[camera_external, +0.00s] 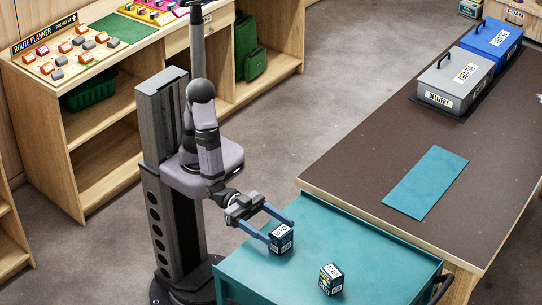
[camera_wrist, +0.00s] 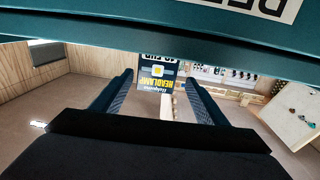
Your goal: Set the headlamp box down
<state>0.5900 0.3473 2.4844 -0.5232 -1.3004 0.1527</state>
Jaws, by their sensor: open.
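A small dark teal box (camera_external: 281,240) with a white label on top appears to rest upright on the teal cart top (camera_external: 255,267). My gripper (camera_external: 280,230) has its two blue fingers either side of it, near its upper part. In the wrist view, a box printed "HEADLAMP" (camera_wrist: 157,78) shows upside down between the fingertips (camera_wrist: 160,88). A narrow gap shows between the box and each finger, so the gripper is open. The lower part of the box is out of sight in the wrist view.
A second similar box (camera_external: 331,279) stands on the cart to the right and nearer the camera. The brown table (camera_external: 345,165) adjoins the cart, with a teal mat (camera_external: 426,182), a grey case (camera_external: 455,82) and a blue case (camera_external: 492,42). Free cart surface lies around the boxes.

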